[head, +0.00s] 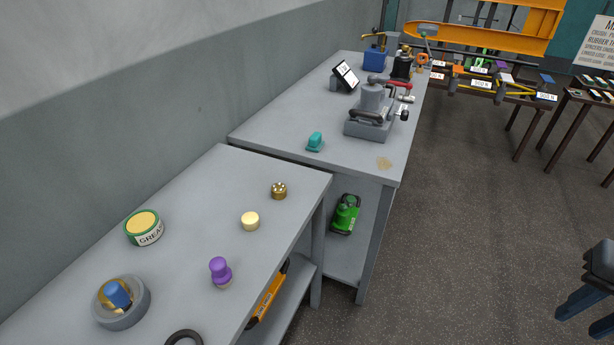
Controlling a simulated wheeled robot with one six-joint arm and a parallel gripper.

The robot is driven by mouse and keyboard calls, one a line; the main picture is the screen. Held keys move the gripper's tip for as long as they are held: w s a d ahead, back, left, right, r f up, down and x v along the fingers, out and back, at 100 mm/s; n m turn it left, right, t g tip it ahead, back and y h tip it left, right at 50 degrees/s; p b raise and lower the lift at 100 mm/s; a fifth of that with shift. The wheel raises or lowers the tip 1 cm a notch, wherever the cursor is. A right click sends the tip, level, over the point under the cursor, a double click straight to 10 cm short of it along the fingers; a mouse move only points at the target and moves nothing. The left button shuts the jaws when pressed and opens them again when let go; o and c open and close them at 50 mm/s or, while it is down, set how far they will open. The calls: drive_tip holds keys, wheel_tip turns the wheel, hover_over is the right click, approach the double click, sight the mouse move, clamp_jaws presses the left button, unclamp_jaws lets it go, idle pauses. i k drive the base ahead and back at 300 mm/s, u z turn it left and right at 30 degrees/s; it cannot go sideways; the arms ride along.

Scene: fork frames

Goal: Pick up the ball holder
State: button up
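The ball holder is most likely the small round brass piece (279,191) with several pale spots on its top. It stands upright near the far right corner of the nearer grey bench (190,262), with clear bench top around it. My gripper (577,328) is dark and partly cut off at the lower right edge. Its fingers look apart, with nothing seen between them. It is over the floor, well to the right of the bench and apart from the brass piece.
A cream disc (250,221), purple knob (220,271), grease tin (144,228) and grey ring-shaped dish (122,303) stand on the nearer bench. A teal piece (315,142) and grey machine (370,118) stand on the farther bench. The floor right of the benches is open.

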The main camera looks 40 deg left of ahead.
sight(279, 193)
drive_tip(key=u, duration=0.2)
drive_tip(key=i, duration=0.75)
drive_tip(key=u, duration=1.05)
drive_tip(key=i, duration=0.55)
drive_tip(key=u, duration=0.55)
